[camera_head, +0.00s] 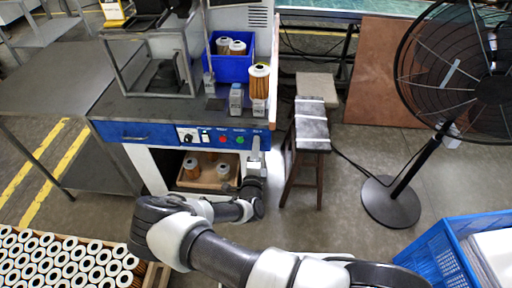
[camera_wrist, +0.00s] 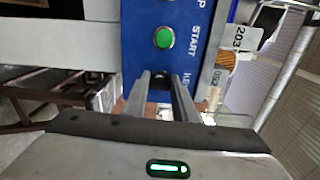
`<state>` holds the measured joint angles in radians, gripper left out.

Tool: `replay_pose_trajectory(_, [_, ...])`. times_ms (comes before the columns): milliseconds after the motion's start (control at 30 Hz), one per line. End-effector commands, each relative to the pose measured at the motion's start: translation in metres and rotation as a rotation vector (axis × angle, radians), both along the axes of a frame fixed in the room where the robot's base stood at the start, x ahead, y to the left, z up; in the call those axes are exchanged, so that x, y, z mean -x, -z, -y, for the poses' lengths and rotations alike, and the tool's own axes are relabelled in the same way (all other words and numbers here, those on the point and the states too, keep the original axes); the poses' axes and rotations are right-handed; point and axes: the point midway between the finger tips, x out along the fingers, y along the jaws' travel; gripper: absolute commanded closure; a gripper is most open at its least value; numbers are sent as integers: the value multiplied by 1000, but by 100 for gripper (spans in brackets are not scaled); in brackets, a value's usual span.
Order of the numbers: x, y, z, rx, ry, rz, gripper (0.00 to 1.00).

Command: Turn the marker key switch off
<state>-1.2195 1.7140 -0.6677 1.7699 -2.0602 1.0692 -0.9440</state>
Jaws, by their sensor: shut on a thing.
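The marker key switch (camera_wrist: 160,77) is a small dark knob on the blue control panel, below the green START button in the wrist view, beside lettering that begins "KE". My gripper (camera_wrist: 162,88) has its two fingers on either side of it, shut on it; the fingers hide most of the knob, so its turn angle cannot be read. In the head view my gripper (camera_head: 256,148) is at the right end of the blue panel (camera_head: 150,133), and the switch is hidden behind it.
A green button (camera_wrist: 164,38) sits close to my fingers; a red button (camera_head: 222,139) and a black rotary switch (camera_head: 187,135) are further left. Filters stand on the bench above and in a lower tray (camera_head: 207,184). A stool (camera_head: 311,130) stands close on the right, a fan (camera_head: 391,200) beyond.

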Motion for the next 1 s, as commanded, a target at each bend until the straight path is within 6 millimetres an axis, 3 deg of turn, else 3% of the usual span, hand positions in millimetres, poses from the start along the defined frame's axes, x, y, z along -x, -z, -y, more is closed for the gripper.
replay_pose_trajectory(667, [1,2,1,66,2,-5,97])
replay_pose_trajectory(700, [1,2,1,66,2,-5,72])
replay_pose_trajectory(800, [1,1,1,65,2,-5,56])
replay_pose_trajectory(1000, [0,1,1,64,1,-3,56])
